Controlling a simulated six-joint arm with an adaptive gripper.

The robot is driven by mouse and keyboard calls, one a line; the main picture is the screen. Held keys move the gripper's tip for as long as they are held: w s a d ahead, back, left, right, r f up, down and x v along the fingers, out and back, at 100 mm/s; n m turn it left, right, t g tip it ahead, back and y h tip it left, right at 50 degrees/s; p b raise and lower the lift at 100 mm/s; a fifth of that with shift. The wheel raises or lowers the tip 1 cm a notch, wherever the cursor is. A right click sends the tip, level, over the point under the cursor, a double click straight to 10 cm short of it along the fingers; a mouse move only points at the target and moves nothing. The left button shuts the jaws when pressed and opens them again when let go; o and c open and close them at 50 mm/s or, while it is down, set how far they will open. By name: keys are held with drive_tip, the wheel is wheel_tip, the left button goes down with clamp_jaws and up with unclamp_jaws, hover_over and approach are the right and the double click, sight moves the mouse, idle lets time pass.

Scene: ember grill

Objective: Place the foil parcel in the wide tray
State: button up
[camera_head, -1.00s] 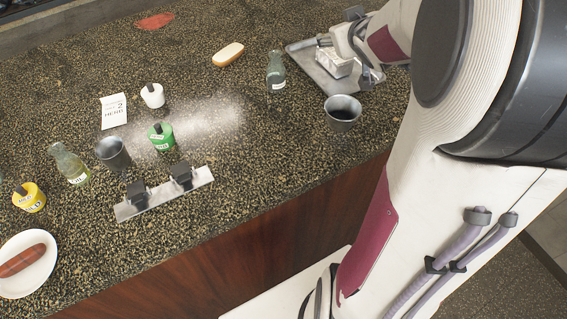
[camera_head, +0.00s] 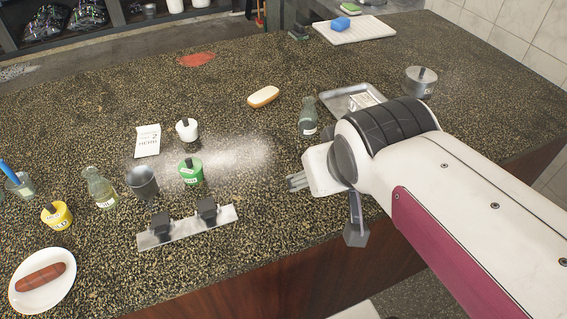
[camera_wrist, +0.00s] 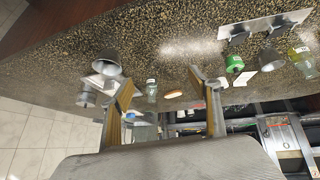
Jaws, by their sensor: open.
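The foil parcel (camera_head: 366,100) is a small silvery block. It lies inside the wide tray (camera_head: 338,92), a shallow grey metal tray at the right of the counter in the head view, partly hidden behind my arm. My gripper (camera_head: 297,181) is near the counter's front edge, left of and in front of the tray, apart from the parcel. In the wrist view my gripper (camera_wrist: 165,82) has its two fingers wide apart with nothing between them. The picture there is upside down, and I cannot make out the parcel in it.
A bottle (camera_head: 308,118) stands left of the tray and a lidded metal pot (camera_head: 420,83) right of it. A green pot (camera_head: 190,172), a metal cup (camera_head: 143,183) and a hooked rack (camera_head: 187,228) stand left of my gripper.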

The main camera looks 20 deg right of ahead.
drive_tip(key=s+a+f+n+g+y, duration=0.1)
drive_tip(key=s+a, duration=0.4)
drive_tip(key=s, duration=0.1)
drive_tip(key=shift+a+f+y, duration=0.25)
drive_tip(key=shift+f+y, duration=0.05)
drive_tip(key=shift+y, duration=0.1)
idle(0.8)
